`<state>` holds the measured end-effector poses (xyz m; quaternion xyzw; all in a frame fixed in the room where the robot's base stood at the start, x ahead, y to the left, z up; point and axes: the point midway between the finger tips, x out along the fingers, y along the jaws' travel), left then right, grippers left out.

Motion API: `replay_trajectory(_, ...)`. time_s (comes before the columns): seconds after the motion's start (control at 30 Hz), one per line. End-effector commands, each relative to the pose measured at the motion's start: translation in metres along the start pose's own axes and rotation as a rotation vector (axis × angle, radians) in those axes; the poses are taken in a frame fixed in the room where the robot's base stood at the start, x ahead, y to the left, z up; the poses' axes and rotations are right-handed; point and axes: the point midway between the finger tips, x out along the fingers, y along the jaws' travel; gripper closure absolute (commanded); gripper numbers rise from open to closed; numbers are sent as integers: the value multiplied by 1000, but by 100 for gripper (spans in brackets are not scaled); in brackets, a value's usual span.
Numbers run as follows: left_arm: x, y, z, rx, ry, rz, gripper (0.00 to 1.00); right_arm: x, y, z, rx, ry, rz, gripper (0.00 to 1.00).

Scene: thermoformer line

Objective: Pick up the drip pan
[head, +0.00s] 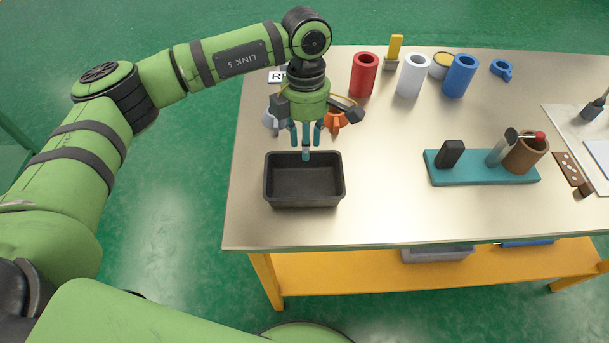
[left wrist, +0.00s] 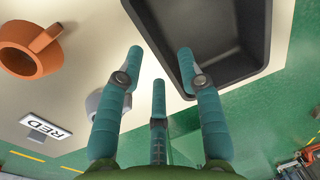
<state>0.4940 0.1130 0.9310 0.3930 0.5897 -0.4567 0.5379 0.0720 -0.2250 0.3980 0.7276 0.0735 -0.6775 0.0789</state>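The drip pan (head: 304,203) is a black, rectangular open tray near the left front part of the table, and it looks empty. It also shows at the top right of the left wrist view (left wrist: 222,70). My left gripper (head: 306,143) points down at the pan's far side, with its teal fingers spread and nothing between them. In the left wrist view the left gripper (left wrist: 160,60) has one fingertip overlapping the pan's rim in the picture; I cannot tell whether it touches. My right gripper is not in view.
An orange mug (head: 336,121) and a pale mug (head: 271,121) stand just behind the pan. Red (head: 364,75), white (head: 412,76) and blue (head: 460,77) cylinders stand farther back. A teal board (head: 484,179) with items lies right. The table between pan and board is clear.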

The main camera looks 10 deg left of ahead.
Motion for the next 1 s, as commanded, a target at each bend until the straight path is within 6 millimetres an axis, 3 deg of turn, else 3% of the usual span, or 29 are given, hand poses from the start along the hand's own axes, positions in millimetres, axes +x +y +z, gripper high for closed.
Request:
replay_trajectory(0.1, 16, -3, -2, -1, 0, -6, 63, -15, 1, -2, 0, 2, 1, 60)
replay_trajectory(0.23, 34, -2, -1, 0, -2, -4, 63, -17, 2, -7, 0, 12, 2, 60)
replay_trajectory(0.53, 40, -2, -1, 0, -4, -1, 63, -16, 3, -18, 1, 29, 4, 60)
replay_trajectory(0.6, 40, -2, -1, 0, -4, -1, 91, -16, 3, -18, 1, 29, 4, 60)
replay_trajectory(0.63, 40, -2, -1, 0, -4, -2, 100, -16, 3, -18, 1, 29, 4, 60)
replay_trajectory(1.0, 39, -2, 0, 0, -5, -2, 100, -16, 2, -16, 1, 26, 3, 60)
